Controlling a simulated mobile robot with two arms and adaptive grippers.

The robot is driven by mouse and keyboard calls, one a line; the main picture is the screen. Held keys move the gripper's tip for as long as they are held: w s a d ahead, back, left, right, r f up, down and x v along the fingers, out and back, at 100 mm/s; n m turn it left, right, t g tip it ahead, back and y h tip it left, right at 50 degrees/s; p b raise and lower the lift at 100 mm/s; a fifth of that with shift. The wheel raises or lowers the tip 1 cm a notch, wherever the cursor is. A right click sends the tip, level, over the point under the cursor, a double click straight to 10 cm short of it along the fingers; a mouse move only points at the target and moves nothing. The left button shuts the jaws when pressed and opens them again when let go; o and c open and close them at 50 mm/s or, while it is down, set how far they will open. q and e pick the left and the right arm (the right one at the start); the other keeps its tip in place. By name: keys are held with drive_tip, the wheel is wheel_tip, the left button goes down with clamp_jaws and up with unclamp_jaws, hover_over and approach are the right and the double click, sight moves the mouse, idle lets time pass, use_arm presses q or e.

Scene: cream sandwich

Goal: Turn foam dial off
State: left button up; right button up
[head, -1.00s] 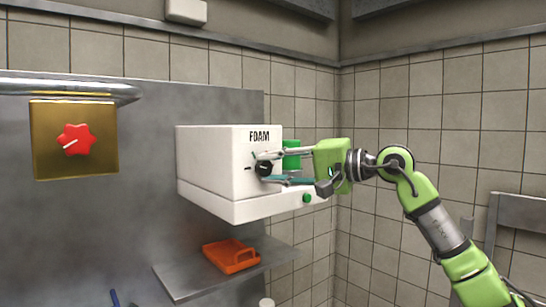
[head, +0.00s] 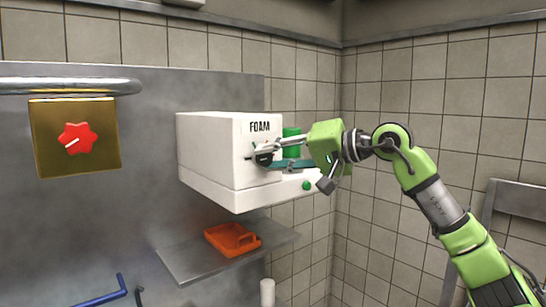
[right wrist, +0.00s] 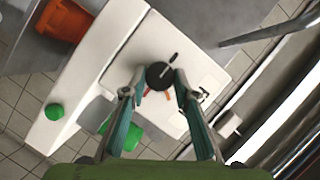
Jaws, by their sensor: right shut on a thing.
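The white foam machine (head: 215,150) is mounted on the grey wall panel, with the word FOAM on its front. Its black foam dial (head: 263,158) is on that front, below the word. My right gripper (head: 267,156) is at the dial, its fingers reaching in from the right. In the right wrist view the dial (right wrist: 159,75) sits between the two fingertips (right wrist: 157,82), and the gripper is shut on it. A pale pointer line shows on the dial, and small coloured marks lie beside it. My left gripper is not in view.
A green cylinder (head: 291,146) and a green button (head: 306,186) are on the machine near my fingers. An orange tray (head: 232,239) lies on the metal shelf (head: 190,262) below. A red knob (head: 77,138) on a brass plate is at the left.

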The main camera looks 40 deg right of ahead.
drive_tip(key=o, duration=1.1)
drive_tip(key=v, duration=1.2)
drive_tip(key=shift+f, duration=0.1)
drive_tip(key=shift+w, duration=0.15)
